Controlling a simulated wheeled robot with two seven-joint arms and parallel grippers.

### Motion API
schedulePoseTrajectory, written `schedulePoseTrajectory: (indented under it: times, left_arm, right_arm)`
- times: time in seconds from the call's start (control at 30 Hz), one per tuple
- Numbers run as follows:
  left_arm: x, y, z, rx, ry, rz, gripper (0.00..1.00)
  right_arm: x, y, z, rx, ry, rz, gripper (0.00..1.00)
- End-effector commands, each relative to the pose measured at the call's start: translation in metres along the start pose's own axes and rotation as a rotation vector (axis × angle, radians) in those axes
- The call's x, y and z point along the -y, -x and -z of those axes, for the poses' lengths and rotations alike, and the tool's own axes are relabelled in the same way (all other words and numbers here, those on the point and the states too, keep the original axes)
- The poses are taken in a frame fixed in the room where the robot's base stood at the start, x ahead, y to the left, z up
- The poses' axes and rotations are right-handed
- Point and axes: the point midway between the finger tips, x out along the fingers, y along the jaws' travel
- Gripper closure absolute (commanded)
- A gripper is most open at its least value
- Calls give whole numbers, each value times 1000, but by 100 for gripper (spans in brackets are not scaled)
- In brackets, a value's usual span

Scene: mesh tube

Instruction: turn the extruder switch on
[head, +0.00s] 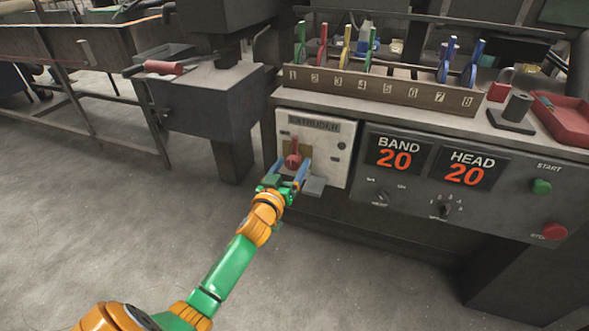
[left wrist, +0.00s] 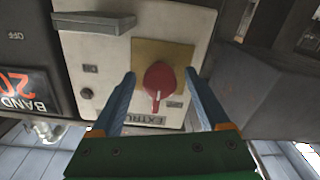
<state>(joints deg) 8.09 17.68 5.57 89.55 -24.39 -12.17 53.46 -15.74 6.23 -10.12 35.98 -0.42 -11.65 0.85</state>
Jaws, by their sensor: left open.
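The extruder switch is a red rotary knob (head: 293,160) on a brass-coloured plate on the pale panel marked EXTRUDER (head: 340,160). Its pointer stands roughly upright in the head view. In the upside-down left wrist view the knob (left wrist: 158,78) shows with its pointer toward the EXTRUDER label. My left gripper (head: 292,165) is open in front of the panel, its blue fingers on either side of the knob. In the left wrist view a gap shows between the knob and each finger; whether the fingertips touch the panel I cannot tell. My right gripper is not in view.
A grey ledge (head: 313,186) juts from the panel just below and right of the knob. The BAND and HEAD control panel (head: 410,200) stands to the right. A numbered rack (head: 380,88) with coloured tools is on the bench above. The floor at left is clear.

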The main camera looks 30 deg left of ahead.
Motion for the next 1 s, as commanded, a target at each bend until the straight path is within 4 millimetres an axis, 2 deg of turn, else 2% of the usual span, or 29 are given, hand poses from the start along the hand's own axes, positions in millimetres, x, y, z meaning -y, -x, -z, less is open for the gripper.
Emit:
schedulePoseTrajectory:
  times: [0.3, 0.6, 1.0]
  left_arm:
    - [0, -6, 0, 1, -1, 0, 21]
    - [0, -6, 0, 2, -1, 1, 100]
    - [0, -5, 0, 3, -86, 1, 100]
  right_arm:
    - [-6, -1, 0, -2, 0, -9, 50]
    - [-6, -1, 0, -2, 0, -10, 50]
    - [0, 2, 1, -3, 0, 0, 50]
